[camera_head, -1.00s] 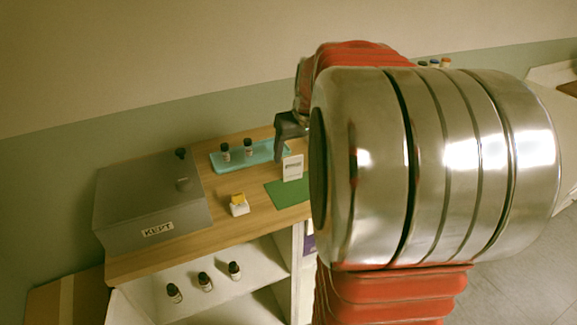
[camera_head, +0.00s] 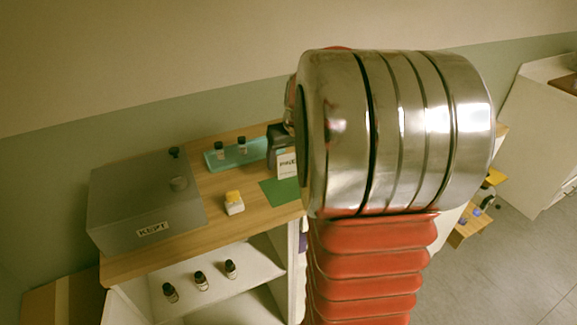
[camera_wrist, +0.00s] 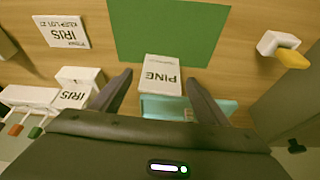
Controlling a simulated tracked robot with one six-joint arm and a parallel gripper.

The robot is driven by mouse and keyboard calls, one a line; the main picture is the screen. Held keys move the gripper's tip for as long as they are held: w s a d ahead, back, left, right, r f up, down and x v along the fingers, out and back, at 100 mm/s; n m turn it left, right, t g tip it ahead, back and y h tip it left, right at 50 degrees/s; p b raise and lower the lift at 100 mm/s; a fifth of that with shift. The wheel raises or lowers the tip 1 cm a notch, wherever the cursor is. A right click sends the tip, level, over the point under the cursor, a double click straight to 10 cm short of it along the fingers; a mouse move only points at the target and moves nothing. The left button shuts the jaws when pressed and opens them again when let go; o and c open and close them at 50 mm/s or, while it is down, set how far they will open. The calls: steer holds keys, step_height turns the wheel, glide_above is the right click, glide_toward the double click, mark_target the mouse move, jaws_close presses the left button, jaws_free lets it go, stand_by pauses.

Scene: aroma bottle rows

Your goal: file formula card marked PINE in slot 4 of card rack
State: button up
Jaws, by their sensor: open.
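The PINE card (camera_wrist: 162,77) is a small white card with dark print. In the wrist view it shows between the fingertips of my open gripper (camera_wrist: 158,80), with space on both sides. It also shows in the head view (camera_head: 286,165), upright beside the green mat, with my gripper (camera_head: 278,150) close to it. I cannot tell what holds it up. In the wrist view, a white piece marked IRIS (camera_wrist: 75,92) stands to the left of my gripper. I cannot identify the card rack or its slot 4; my arm hides much of the right side in the head view.
A green mat (camera_head: 281,192), a teal tray (camera_head: 214,161) with dark-capped bottles and a white holder with a yellow top (camera_head: 234,205) are on the wooden top. A grey box marked KEPT (camera_head: 140,190) fills the left. Another IRIS card (camera_wrist: 62,32) lies flat. Bottles (camera_head: 200,281) stand below.

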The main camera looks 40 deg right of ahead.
steer(key=shift+c, duration=0.6)
steer(key=c, duration=1)
steer(key=shift+r, duration=0.15)
step_height(320, 180, up, 10)
steer(key=shift+f, duration=0.1)
